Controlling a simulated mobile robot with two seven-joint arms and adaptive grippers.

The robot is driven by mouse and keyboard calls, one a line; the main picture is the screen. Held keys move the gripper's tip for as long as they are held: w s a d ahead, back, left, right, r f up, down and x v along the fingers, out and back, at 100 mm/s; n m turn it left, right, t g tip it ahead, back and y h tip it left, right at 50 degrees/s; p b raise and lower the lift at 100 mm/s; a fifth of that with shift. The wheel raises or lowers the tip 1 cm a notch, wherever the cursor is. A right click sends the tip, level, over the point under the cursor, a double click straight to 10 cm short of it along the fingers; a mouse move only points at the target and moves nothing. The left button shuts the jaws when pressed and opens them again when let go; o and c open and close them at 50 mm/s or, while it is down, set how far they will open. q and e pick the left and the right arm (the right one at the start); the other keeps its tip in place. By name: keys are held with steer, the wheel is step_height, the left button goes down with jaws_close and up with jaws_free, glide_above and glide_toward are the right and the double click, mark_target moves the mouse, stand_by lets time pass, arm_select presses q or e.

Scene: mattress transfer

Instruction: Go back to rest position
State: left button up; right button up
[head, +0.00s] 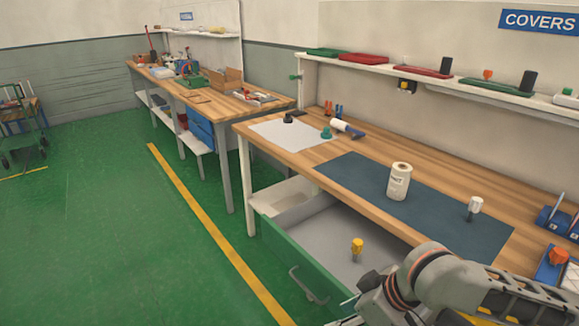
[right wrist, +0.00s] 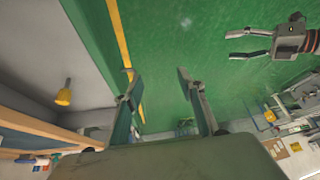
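My right arm enters the head view at the bottom right, in front of the workbench (head: 440,185). Its gripper is mostly cut off by the bottom edge. In the right wrist view my right gripper (right wrist: 158,80) has its two fingers wide apart with nothing between them, over the green floor. My left gripper (right wrist: 247,44) shows at the upper right of that view, its fingers apart and empty; it is outside the head view. A green-fronted drawer (head: 292,262) under the bench stands open. A yellow-topped item (head: 357,248) stands inside it, and also shows in the right wrist view (right wrist: 63,95).
The bench holds a white roll (head: 399,182) on a dark blue mat (head: 350,178), a white-capped item (head: 475,207) and blue bins (head: 556,222). A second bench (head: 250,108) stands behind. The green floor at the left is open, with a cart (head: 20,115) far left.

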steer(key=w+a+f+m+t+y, duration=0.2)
steer(key=a+f+m+t+y, duration=0.1)
steer(key=a+f+t+y, duration=0.25)
arm_select(q)
steer(key=shift+w+r, duration=0.1)
steer(key=shift+w, duration=0.1)
arm_select(e)
steer(key=s+d+f+m+t+h, duration=0.2)
steer(key=s+d+f+h, duration=0.5)
steer(key=s+d+f, duration=0.4)
steer(key=d+f, duration=0.3)
steer(key=f, duration=0.1)
steer(key=shift+s+d+f+m+h, duration=0.15)
steer(key=shift+s+m+h, duration=0.15)
steer(key=shift+s+h, duration=0.1)
